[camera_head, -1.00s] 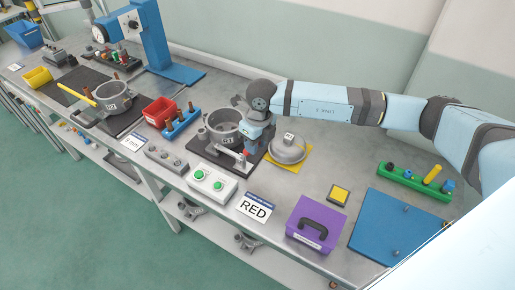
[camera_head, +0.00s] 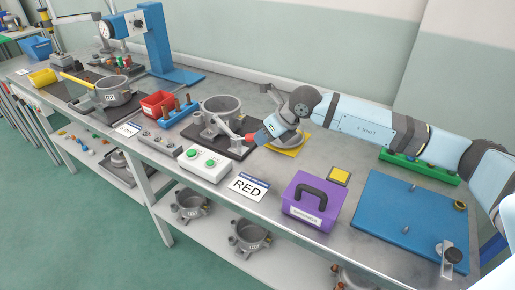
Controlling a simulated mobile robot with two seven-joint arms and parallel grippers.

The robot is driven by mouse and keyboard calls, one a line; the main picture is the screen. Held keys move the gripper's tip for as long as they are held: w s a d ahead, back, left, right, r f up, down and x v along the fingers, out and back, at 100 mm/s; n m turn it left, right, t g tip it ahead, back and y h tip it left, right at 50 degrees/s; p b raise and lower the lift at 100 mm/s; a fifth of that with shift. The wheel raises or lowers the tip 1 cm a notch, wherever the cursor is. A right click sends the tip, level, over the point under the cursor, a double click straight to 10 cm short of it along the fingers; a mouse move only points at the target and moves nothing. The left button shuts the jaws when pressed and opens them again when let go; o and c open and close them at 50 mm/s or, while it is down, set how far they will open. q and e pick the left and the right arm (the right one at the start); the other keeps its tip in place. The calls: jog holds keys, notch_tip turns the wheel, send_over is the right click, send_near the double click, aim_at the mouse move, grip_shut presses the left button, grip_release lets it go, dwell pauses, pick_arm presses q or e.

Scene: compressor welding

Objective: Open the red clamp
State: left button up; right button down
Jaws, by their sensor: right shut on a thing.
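The red clamp's handle (camera_head: 251,138) shows as a small red tip at the end of a grey lever (camera_head: 228,130). The lever reaches out low to the right from the dark fixture plate (camera_head: 205,139), in front of the grey pot-shaped housing (camera_head: 222,106). My right gripper (camera_head: 260,137) comes in from the right and is shut on the red handle. Its fingers partly hide the handle. My left gripper is not in view.
The green-button box (camera_head: 205,162), RED sign (camera_head: 248,187) and purple case (camera_head: 311,201) stand in front. A blue plate (camera_head: 395,215) lies at right.

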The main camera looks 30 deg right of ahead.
jog(key=shift+s+d+f+b, duration=0.15)
jog(key=shift+f+b, duration=0.25)
jog(key=shift+f, duration=0.2)
jog(key=shift+s+a+f+b, duration=0.15)
jog(key=shift+f+b, duration=0.25)
jog(key=shift+f, duration=0.2)
jog(key=shift+s+d+f+t+y+b, duration=0.1)
jog(key=shift+d+f+t+y+b, duration=0.15)
jog(key=shift+t+b, duration=0.35)
pick_arm(q)
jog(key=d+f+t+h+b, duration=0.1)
jog(key=b, duration=0.3)
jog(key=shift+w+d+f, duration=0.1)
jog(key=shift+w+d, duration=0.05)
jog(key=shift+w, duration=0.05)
pick_arm(e)
jog(key=shift+s+f+t+y, duration=0.15)
jog(key=shift+f+t+y, duration=0.3)
jog(key=shift+t+y, duration=0.25)
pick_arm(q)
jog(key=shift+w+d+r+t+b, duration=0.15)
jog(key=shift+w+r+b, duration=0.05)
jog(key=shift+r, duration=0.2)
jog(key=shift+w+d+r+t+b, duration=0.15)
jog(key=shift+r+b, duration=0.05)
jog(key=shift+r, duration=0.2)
